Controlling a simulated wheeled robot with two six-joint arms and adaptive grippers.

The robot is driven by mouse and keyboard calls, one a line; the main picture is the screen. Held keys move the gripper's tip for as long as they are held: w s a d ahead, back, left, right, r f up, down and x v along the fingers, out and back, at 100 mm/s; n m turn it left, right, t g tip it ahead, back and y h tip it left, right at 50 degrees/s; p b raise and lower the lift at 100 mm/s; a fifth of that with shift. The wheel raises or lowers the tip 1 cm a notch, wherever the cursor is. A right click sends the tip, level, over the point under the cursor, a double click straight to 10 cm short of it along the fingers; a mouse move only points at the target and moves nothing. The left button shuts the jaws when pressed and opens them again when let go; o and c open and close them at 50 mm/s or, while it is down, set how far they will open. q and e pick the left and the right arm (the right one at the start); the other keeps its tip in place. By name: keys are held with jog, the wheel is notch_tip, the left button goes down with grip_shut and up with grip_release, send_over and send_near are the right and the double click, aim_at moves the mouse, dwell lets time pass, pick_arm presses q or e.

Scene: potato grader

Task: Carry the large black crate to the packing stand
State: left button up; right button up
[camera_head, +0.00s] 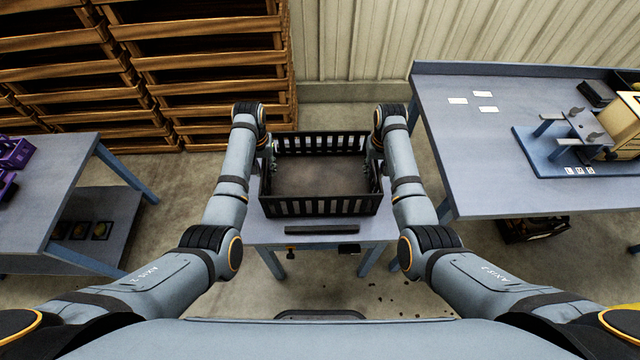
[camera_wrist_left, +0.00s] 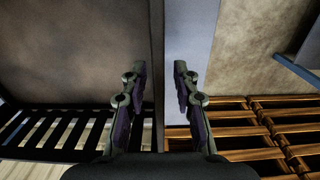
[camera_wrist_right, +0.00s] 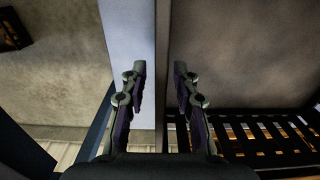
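The large black crate (camera_head: 318,207) stands level on a small grey-blue table in front of me. It has slatted walls and its inside looks empty. My left gripper (camera_head: 267,168) is at the crate's left wall and my right gripper (camera_head: 377,168) at its right wall. In the left wrist view, the fingers (camera_wrist_left: 160,85) are apart, one on each side of the thin wall edge, with gaps showing. In the right wrist view, the fingers (camera_wrist_right: 158,85) straddle the right wall the same way. The fingertips are partly hidden in the head view.
The small table (camera_head: 372,229) holds a black bar (camera_head: 322,230) before the crate. A larger blue-grey bench (camera_head: 455,130) with cards and equipment stands right. Another bench (camera_head: 60,180) with purple items stands left. Wooden pallet crates (camera_head: 200,70) are stacked behind left.

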pick_arm(q)
notch_tip(320, 180, up, 11)
jog(key=shift+r, duration=0.2)
pick_arm(e)
notch_tip(320, 180, up, 12)
dwell(0.4)
dwell(0.4)
